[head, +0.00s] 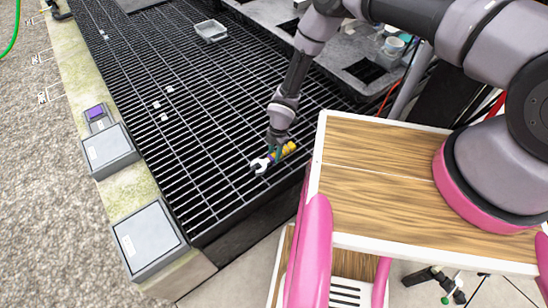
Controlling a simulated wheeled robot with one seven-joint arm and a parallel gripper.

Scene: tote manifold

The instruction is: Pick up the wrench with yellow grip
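The wrench with yellow grip (261,165) is at the edge of the black metal grating. Its pale open-end head points left and its yellow grip (289,149) points right. My gripper (275,153) points down right over the middle of the wrench, with the fingers at its shaft. The fingers are small here and overlap the wrench, so I cannot tell whether they are closed on it or whether it touches the grating.
The grating (200,100) stretches away to the back. A clear tray (211,31) and several small white pieces lie on it. Grey boxes (150,240) stand on the concrete kerb at left. A wooden-topped cart (375,190) with pink parts is close at right.

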